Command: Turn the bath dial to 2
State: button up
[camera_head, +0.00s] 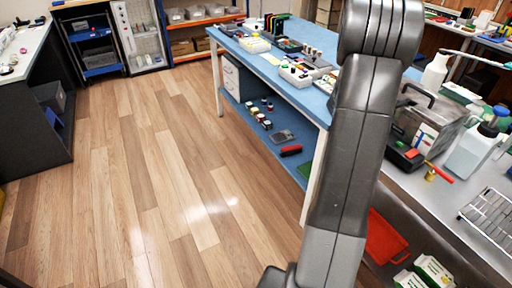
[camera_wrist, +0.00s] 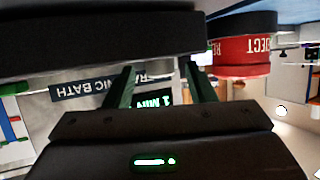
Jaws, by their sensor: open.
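The bath is a steel box (camera_head: 430,120) with a handled lid on the right-hand bench in the head view, partly behind my arm. In the wrist view its front panel (camera_wrist: 75,122) appears upside down, with a dark label ending "NIC BATH" (camera_wrist: 95,88) and a green lit display (camera_wrist: 152,103) that seems to read "1 MIN". I cannot make out the dial; it may be hidden. My gripper (camera_wrist: 163,72) is open in the wrist view, its two green-tinted fingers apart in front of the panel. Whether they touch anything is unclear. My gripper cannot be seen in the head view.
A red-labelled "REJECT" container (camera_wrist: 242,57) is close to the right finger in the wrist view. A dark bar (camera_wrist: 95,35) crosses above the fingers. In the head view, a red-handled valve (camera_head: 438,173) and a white bottle (camera_head: 472,150) stand near the bath. The wooden floor (camera_head: 140,180) is clear.

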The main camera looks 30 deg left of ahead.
jog(key=n+y+b, duration=0.1)
jog(key=b, duration=0.2)
jog(key=shift+d+f, duration=0.1)
jog(key=shift+f, duration=0.1)
